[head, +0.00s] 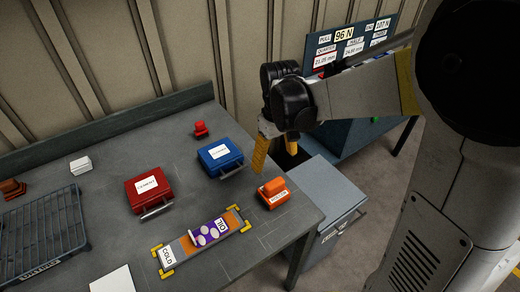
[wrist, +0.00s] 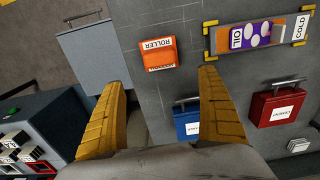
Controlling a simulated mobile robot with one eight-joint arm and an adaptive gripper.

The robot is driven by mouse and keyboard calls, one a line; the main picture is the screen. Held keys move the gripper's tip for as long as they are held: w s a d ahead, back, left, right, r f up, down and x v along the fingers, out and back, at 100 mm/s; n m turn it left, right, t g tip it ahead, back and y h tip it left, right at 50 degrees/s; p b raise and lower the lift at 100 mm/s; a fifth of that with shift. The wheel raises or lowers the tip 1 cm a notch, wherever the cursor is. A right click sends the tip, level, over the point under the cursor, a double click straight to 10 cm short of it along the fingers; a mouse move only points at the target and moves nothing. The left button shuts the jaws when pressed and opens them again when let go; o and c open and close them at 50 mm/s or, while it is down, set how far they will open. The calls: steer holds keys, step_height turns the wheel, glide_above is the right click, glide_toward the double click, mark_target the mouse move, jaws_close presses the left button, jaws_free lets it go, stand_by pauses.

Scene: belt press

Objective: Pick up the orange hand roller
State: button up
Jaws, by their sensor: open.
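The orange hand roller (head: 274,190) sits on the grey bench near its right edge, with a white label on its front. In the wrist view the roller (wrist: 158,53) lies ahead of the fingers, between their lines, with its label reading ROLLER. My gripper (head: 276,162) is open and empty, its yellow fingers pointing down above and just behind the roller. In the wrist view both fingers of my gripper (wrist: 162,85) are spread wide and apart from the roller. Nothing hides the roller.
A blue case (head: 220,155) and a red case (head: 150,188) stand left of the roller. A strip fixture marked OIL and COLD (head: 168,256) lies in front. A wire tray (head: 40,240) is far left. A grey cabinet (head: 333,190) stands beyond the bench's right edge.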

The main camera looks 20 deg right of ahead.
mark_target(274, 183)
step_height(274, 183, down, 6)
steer(key=shift+r+b, duration=0.15)
steer(key=shift+b, duration=0.8)
steer(key=f, duration=0.1)
steer(key=f+b, duration=0.1)
steer(key=f, duration=0.1)
steer(key=f+b, duration=0.1)
steer(key=f, duration=0.1)
steer(key=shift+s+d+f, duration=0.1)
steer(key=shift+s+f, duration=0.1)
steer(key=shift+s, duration=0.1)
steer(key=shift+r, duration=0.1)
steer(key=c, duration=1.5)
